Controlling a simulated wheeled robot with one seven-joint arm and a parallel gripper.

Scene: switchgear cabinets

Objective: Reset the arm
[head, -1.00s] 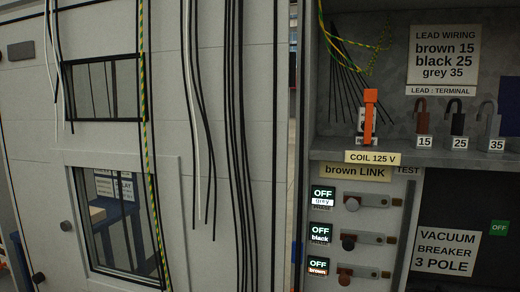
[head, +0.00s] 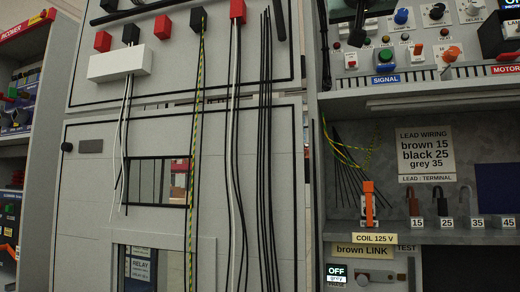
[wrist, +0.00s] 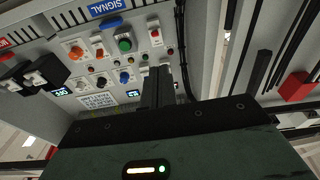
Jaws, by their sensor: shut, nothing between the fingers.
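My gripper (wrist: 157,88) shows in the wrist view as two dark fingers pressed together, shut and empty. They point toward a grey control panel (wrist: 80,60) with knobs and buttons, and I cannot tell the exact gap. The dark green wrist housing (wrist: 220,150) below them is mine. In the head view I cannot make out my gripper for certain.
In the head view, a cabinet (head: 90,220) with hanging cables (head: 268,150) fills the left and middle. At right are a control panel with a SIGNAL label (head: 388,78), and a shelf (head: 450,237) with an orange lever (head: 368,205) and numbered hooked leads.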

